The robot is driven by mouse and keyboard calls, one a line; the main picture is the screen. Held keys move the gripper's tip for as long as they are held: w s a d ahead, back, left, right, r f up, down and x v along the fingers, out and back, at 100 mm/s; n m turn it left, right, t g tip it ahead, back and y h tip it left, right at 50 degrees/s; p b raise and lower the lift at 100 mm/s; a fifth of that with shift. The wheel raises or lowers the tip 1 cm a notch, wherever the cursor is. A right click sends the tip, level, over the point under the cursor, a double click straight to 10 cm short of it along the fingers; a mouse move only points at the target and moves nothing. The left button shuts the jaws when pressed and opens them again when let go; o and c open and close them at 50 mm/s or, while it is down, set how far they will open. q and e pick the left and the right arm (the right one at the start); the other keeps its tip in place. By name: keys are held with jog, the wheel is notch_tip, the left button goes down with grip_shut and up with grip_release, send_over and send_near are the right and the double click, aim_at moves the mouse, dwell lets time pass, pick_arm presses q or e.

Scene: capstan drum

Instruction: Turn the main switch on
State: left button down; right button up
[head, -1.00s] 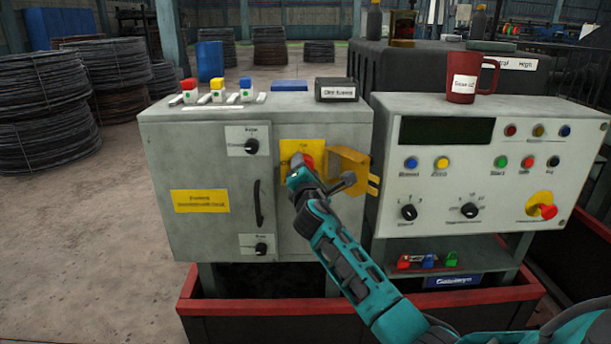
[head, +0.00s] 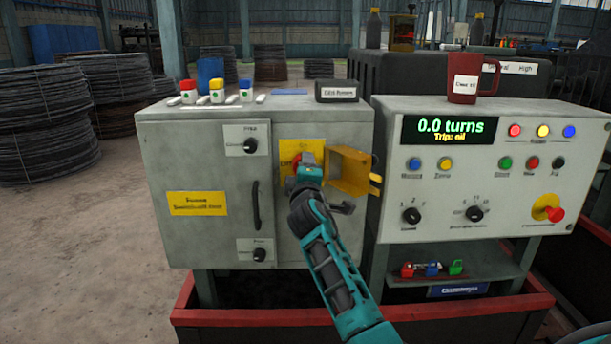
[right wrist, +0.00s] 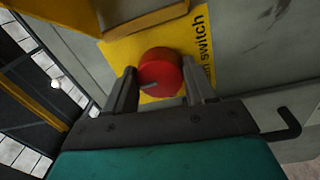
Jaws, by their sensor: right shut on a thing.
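The main switch is a red round knob (right wrist: 160,70) on a yellow plate (right wrist: 205,70) lettered "switch" in the right wrist view. In the head view the plate (head: 289,148) is on the grey cabinet's front, and a bit of the red knob (head: 308,159) shows above my gripper. My right gripper (head: 304,176) is at the knob; in the right wrist view its two fingers (right wrist: 160,78) are on either side of the knob, shut on it. A yellow hinged cover (head: 350,170) stands open to the right of the plate. My left gripper is not in view.
The right-hand console has a lit display (head: 450,131) reading "0.0 turns" and "Trip: oil", lit lamps (head: 542,131) and a red emergency button (head: 556,215). A dark red mug (head: 466,88) stands on top. A black cabinet handle (head: 256,205) is left of my gripper.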

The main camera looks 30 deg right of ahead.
jog(key=shift+f+m, duration=0.1)
jog(key=shift+m, duration=0.3)
jog(key=o, duration=1)
jog(key=shift+o, duration=0.2)
jog(key=shift+s+a, duration=0.1)
jog(key=p+v, duration=0.1)
jog(key=v, duration=1.1)
jog(key=shift+s+a, duration=0.2)
jog(key=shift+s, duration=0.05)
